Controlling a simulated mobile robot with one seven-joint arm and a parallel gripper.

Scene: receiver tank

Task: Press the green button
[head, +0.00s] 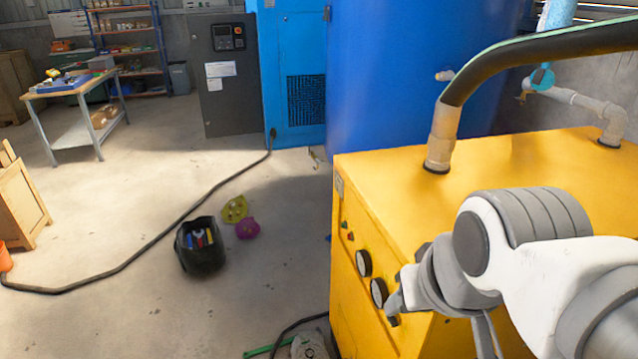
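The yellow machine (480,180) stands at the right. Its left-facing side carries small buttons near the upper front corner, above two round gauges. One small button (344,225) looks greenish and another beside it (350,237) looks reddish; both are too small to be sure of the colours. My gripper (393,308) is at the end of my white and grey arm, in front of the machine's lower gauge and to the right of and below the buttons. It appears apart from the buttons. Its fingers are seen edge-on and partly hidden by my wrist, so their opening does not show.
Two gauges (364,263) sit on the machine's side. A black hose (540,62) rises from its top. A blue tank (410,70) and a grey control cabinet (225,80) stand behind.

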